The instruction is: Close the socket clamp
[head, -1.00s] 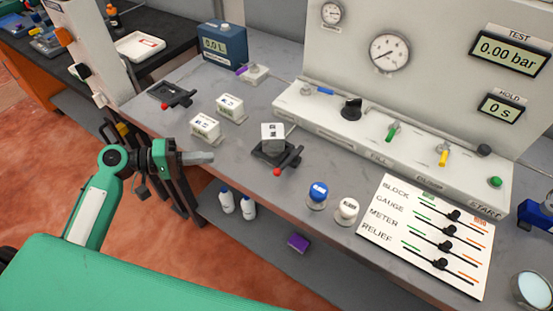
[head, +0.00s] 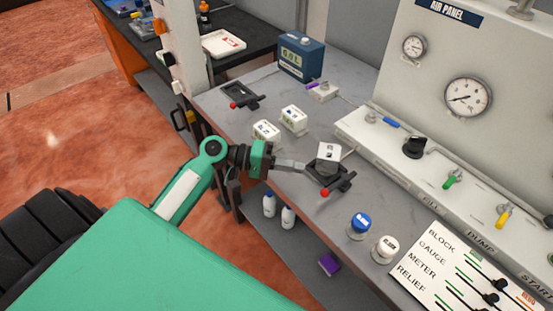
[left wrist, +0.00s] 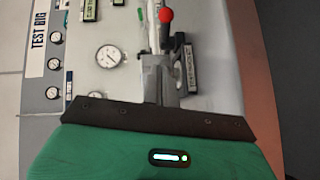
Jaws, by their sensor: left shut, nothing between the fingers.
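The socket clamp (head: 324,173) sits on the bench near its front edge, with a white-topped block (head: 329,152) in it. Its dark lever (head: 341,184) ends in a red knob (head: 323,193) on the front side. My left gripper (head: 303,167) is shut and empty, its grey fingertips just left of the socket; whether they touch it I cannot tell. In the left wrist view the closed fingers (left wrist: 155,75) point toward the clamp, and the red knob (left wrist: 165,15) shows beyond them. The fingers hide part of the clamp. My right gripper is not in view.
A second dark socket (head: 238,91) with a red-knobbed lever is at the bench's far left. Two white blocks (head: 293,119) (head: 266,131) stand left of the clamp. A blue cap (head: 360,224) and a white cap (head: 386,247) stand to its right. The air panel (head: 430,170) runs behind.

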